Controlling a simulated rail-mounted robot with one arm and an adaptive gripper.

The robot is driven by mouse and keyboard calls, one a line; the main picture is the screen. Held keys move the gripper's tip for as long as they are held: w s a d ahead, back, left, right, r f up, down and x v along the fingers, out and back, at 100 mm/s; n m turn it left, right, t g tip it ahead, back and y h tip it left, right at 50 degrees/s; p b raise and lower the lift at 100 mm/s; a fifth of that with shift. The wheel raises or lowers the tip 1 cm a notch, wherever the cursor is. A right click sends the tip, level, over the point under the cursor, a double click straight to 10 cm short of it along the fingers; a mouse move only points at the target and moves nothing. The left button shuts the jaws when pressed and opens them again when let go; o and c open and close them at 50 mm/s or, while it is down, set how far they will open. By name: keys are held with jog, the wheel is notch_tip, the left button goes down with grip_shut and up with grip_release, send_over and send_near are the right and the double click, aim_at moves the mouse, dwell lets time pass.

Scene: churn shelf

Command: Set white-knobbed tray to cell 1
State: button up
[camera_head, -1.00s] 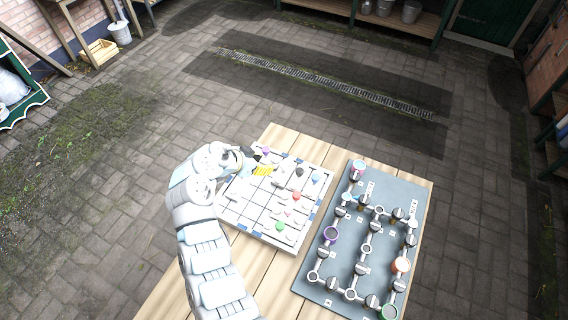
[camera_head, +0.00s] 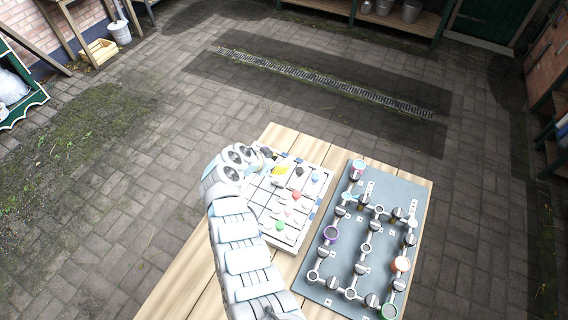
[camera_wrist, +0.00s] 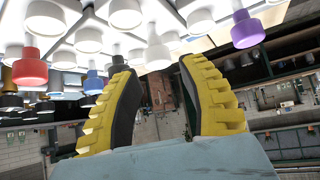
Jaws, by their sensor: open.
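The white sliding-tray board (camera_head: 322,190) lies on the wooden table, divided by dark lines into cells, with small trays on it. In the wrist view, several white knobs (camera_wrist: 126,14) stand close beyond the fingers, seen upside down; I cannot tell which belongs to the task's tray. Cell 1 cannot be made out. My gripper (camera_head: 281,171) is over the far left part of the board. Its yellow-padded fingers (camera_wrist: 158,95) are apart, with nothing held between them. My arm hides the board's left side.
Coloured knobs stand nearby: red (camera_wrist: 30,68), blue (camera_wrist: 94,82), purple (camera_wrist: 246,30) and, in the head view, green (camera_head: 280,225). A grey panel (camera_head: 350,255) with pipes and coloured rings lies right of the board. Bare wood (camera_head: 180,280) shows at front left.

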aim_at(284, 163)
jog(key=shift+w+d+f, duration=0.25)
jog(key=shift+d+f, duration=0.1)
jog(key=shift+f, duration=0.2)
jog(key=shift+w+d+f+b, duration=0.25)
jog(key=shift+w+b, duration=0.05)
jog(key=shift+w, duration=0.05)
jog(key=shift+w+d+f, duration=0.15)
jog(key=shift+d+f, duration=0.2)
jog(key=shift+f, duration=0.1)
jog(key=shift+c, duration=0.2)
grip_shut()
